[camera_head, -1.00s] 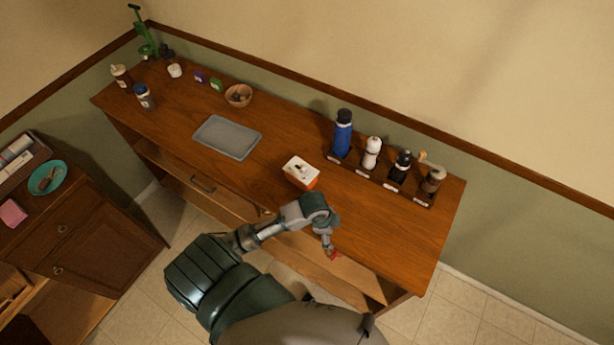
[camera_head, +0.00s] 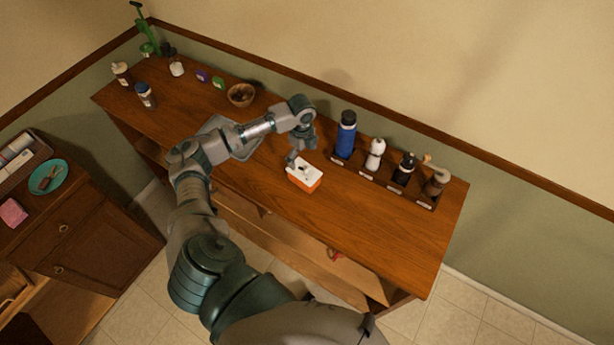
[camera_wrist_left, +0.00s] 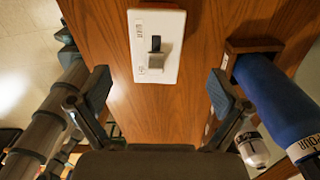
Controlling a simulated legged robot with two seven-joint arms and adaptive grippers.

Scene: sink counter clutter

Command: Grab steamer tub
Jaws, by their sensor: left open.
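My left gripper (camera_head: 294,156) is at the tub's back left side in the head view. In the left wrist view the gripper (camera_wrist_left: 162,92) is open, with only bare counter between its fingers. My right gripper is not in view.
A wooden rack (camera_head: 367,177) holds a blue bottle (camera_head: 345,138) and several grinders right of the tub. The blue bottle is close to my gripper's right finger. A grey tray (camera_head: 217,123) lies partly under my left arm. A wooden bowl (camera_head: 241,95) sits behind. The counter's right front is clear.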

